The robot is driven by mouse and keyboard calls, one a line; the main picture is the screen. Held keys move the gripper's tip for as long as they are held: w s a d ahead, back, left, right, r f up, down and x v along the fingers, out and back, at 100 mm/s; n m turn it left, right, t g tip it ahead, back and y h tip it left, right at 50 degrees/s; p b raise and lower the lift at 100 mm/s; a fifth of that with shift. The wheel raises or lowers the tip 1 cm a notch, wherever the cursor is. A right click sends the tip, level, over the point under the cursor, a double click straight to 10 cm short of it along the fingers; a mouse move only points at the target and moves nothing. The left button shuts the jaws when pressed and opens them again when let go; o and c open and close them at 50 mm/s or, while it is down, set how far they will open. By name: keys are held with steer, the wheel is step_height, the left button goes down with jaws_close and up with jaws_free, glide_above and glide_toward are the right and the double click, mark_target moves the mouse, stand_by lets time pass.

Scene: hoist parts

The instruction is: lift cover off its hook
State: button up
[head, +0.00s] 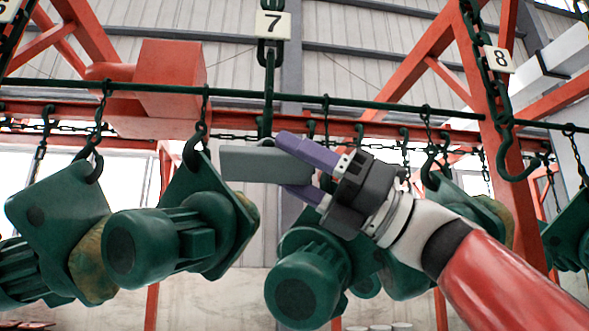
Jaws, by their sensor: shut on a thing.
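The cover appears to be the grey-green rectangular block (250,164) in the middle of the head view. My gripper (284,165) reaches in from the lower right, with its two purple fingers shut on the block's right part, one above and one below. A dark green chain and rod (268,95) hang under the "7" tag (273,24) and come down to the block's top edge. The hook at the lower end is hidden by the block and fingers, so I cannot tell whether the block still hangs on it.
Green motor-like parts hang on hooks at the left (155,240), below my gripper (308,280) and at the right (570,235). An empty green hook (518,165) hangs under the "8" tag (498,59). A green rail (400,105) crosses above; red beams stand behind.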

steer(key=shift+s+r, duration=0.1)
steer(key=shift+s, duration=0.05)
steer(key=shift+s+d+r, duration=0.15)
steer(key=shift+s+r, duration=0.1)
steer(key=shift+s, duration=0.25)
steer(key=shift+s, duration=0.1)
stand_by(0.4)
steer(key=shift+s+d+r+n+b, duration=0.15)
steer(key=shift+s+n+b, duration=0.1)
steer(key=shift+s, duration=0.2)
steer(key=shift+s+d+r+n+b, duration=0.15)
steer(key=shift+s+n+b, duration=0.1)
steer(key=shift+s, duration=0.2)
steer(key=shift+a, duration=0.1)
